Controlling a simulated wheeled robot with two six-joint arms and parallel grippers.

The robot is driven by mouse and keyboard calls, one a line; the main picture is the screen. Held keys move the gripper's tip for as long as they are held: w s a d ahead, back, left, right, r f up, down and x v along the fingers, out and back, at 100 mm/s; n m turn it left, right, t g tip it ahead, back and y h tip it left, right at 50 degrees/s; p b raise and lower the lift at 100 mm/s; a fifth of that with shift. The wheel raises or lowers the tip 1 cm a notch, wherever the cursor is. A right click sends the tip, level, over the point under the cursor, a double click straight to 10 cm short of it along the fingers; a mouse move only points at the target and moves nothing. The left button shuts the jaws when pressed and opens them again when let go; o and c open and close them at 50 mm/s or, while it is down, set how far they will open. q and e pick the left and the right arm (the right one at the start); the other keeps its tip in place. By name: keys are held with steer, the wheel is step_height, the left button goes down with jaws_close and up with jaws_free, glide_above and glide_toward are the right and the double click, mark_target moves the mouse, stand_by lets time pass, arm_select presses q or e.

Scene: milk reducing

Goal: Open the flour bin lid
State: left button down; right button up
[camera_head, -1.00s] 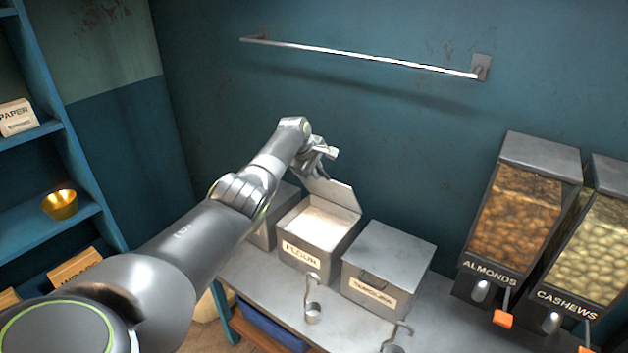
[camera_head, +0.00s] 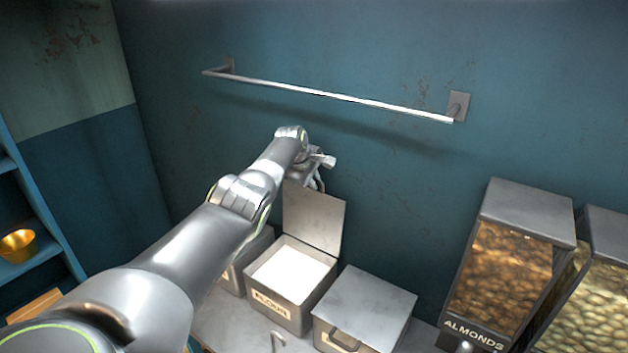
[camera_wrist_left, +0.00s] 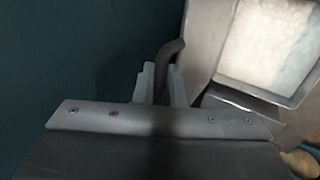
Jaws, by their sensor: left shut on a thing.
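The flour bin (camera_head: 275,305) is a grey metal box with a "FLOUR" label, standing on the counter. White flour (camera_head: 292,273) shows inside it and in the left wrist view (camera_wrist_left: 265,45). Its lid (camera_head: 318,220) stands raised, close to upright, at the bin's back edge. My left gripper (camera_head: 318,170) is at the lid's top edge. In the left wrist view my left gripper (camera_wrist_left: 160,85) is shut on the dark curved lid handle (camera_wrist_left: 168,58). My right gripper is not in view.
A closed grey bin (camera_head: 368,308) stands just right of the flour bin, and another is partly hidden behind my arm. Almond (camera_head: 510,265) and cashew dispensers stand at the right. A metal rail (camera_head: 330,95) runs along the wall above.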

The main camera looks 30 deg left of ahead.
arm_select(q)
steer(key=shift+f, duration=0.2)
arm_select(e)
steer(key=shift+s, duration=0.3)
arm_select(q)
steer(key=shift+s, duration=0.1)
